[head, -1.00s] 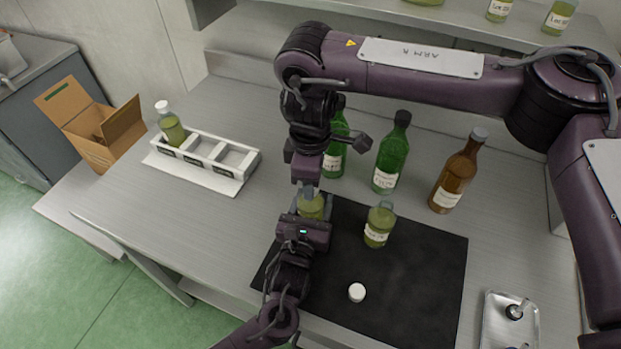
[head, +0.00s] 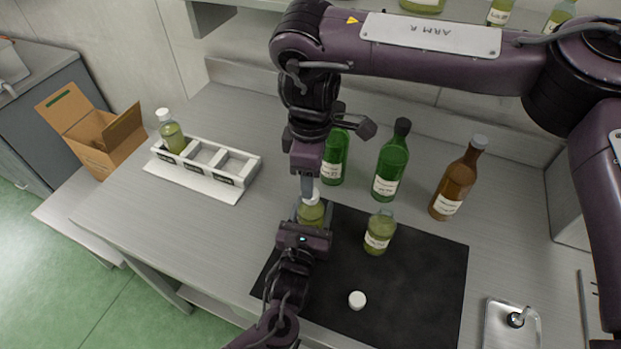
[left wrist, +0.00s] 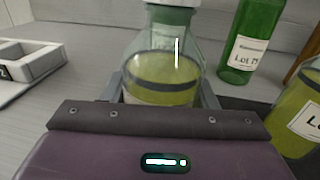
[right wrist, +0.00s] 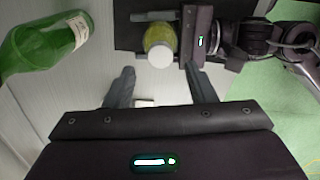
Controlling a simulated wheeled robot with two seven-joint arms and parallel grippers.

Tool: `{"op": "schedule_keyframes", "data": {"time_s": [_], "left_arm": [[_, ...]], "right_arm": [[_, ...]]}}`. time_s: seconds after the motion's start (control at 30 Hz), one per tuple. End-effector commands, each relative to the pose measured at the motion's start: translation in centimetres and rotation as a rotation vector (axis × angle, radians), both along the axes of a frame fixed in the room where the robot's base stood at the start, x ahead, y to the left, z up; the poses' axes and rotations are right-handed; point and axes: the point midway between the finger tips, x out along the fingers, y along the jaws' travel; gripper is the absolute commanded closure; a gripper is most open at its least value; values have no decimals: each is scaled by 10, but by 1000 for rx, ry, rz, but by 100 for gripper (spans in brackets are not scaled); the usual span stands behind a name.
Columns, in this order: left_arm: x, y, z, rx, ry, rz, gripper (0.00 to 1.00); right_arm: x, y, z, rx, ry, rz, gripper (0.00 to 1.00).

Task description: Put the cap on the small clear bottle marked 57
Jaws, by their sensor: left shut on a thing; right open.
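A small clear bottle (head: 311,216) with yellow-green liquid stands upright at the mat's back left edge. My left gripper (left wrist: 165,98) is shut around its body. A white cap (right wrist: 160,55) sits on its top, seen from above in the right wrist view. Its number is not readable. My right gripper (right wrist: 162,86) is open and empty, just above the capped bottle. A second small clear bottle (head: 379,233) stands on the mat to the right, with no white cap on it; its label is too small to read. A loose white cap (head: 357,300) lies on the mat in front.
The black mat (head: 420,275) is clear at its right. Two green bottles (head: 391,165) and a brown bottle (head: 455,182) stand behind it. A white rack (head: 206,163) holds a capped bottle (head: 171,131) in its left compartment. A metal tray (head: 511,330) lies front right.

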Motion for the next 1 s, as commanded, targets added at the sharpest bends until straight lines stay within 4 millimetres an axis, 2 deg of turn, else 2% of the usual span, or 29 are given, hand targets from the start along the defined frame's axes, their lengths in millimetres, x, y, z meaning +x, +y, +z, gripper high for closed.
{"op": "schedule_keyframes", "data": {"time_s": [0.3, 0.47, 0.57, 1.0], "left_arm": [[0, 0, 0, 0, 1, 0, 100], [0, 0, 0, 0, 1, 0, 100], [0, 0, 0, 0, 1, 0, 100], [0, 0, 0, 0, 1, 0, 100]], "right_arm": [[0, 0, 0, 0, 0, 13, 53], [0, 0, 4, -1, -3, 160, 53], [0, 1, 7, -1, -4, 347, 53], [0, 0, 25, -3, -4, 1346, 53]]}}
